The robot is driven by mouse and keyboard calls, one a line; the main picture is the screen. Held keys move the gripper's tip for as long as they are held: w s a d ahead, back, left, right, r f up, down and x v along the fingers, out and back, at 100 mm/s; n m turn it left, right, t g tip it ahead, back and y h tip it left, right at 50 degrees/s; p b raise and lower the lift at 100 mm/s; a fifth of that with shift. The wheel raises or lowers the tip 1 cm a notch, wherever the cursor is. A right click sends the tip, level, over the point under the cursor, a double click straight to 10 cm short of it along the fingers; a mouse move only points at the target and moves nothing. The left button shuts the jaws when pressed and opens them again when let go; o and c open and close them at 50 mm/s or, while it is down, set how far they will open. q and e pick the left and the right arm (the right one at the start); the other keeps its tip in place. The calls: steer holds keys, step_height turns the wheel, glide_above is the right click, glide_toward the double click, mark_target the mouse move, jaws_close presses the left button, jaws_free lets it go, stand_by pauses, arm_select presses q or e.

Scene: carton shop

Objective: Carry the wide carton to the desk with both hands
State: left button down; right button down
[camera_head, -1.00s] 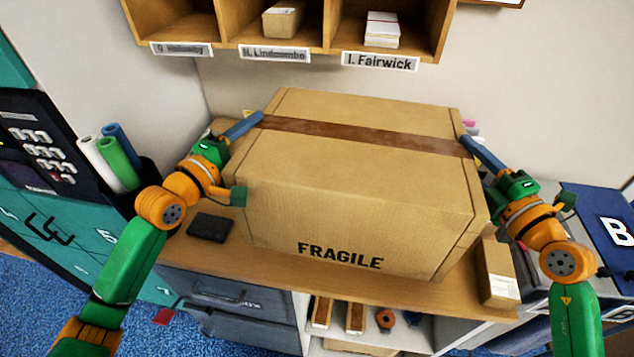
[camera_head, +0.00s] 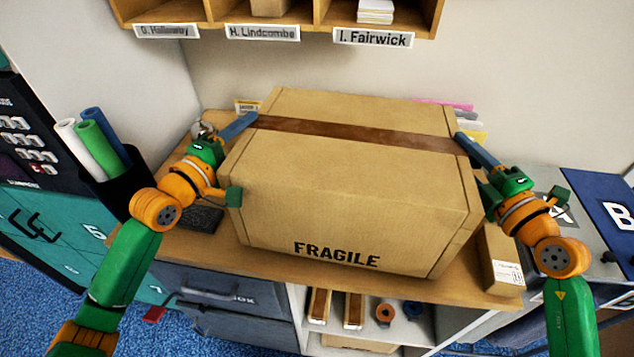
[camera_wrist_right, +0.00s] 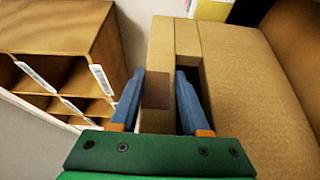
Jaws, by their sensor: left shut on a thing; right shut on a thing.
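The wide carton (camera_head: 345,205) is brown with a dark tape strip across its top and FRAGILE on its front. It is level, in front of the wall and over the wooden desk (camera_head: 230,258). I cannot tell whether its bottom touches the desk. My left gripper (camera_head: 246,121) is shut on its left side near the top. My right gripper (camera_head: 468,143) is shut on its right side near the top. In the right wrist view the fingers straddle the carton's side wall at the tape end, one finger in a dark slot.
Wall cubbyholes (camera_head: 275,32) with name labels hang above. A dark flat pad (camera_head: 200,219) lies left of the carton, a small box (camera_head: 501,262) right. A holder with rolls (camera_head: 118,185) stands left, blue and grey bins (camera_head: 600,205) right. Papers (camera_head: 470,112) show behind the carton.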

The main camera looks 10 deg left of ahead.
arm_select(q)
steer(key=c, duration=0.7)
jaws_free()
steer(key=shift+a+f, duration=0.1)
steer(key=shift+f, duration=0.3)
steer(key=shift+c, duration=0.2)
arm_select(e)
steer(key=c, duration=0.7)
jaws_free()
steer(key=shift+f, duration=0.4)
steer(key=shift+c, duration=0.2)
arm_select(q)
steer(key=o, duration=0.4)
steer(key=shift+r, duration=0.15)
steer(key=shift+c, duration=0.2)
arm_select(e)
steer(key=o, duration=0.4)
steer(key=shift+r, duration=0.15)
steer(key=shift+c, duration=0.2)
arm_select(q)
steer(key=shift+s+r, duration=0.1)
steer(key=shift+s, duration=0.15)
arm_select(e)
steer(key=shift+s+r, duration=0.1)
steer(key=shift+s, duration=0.15)
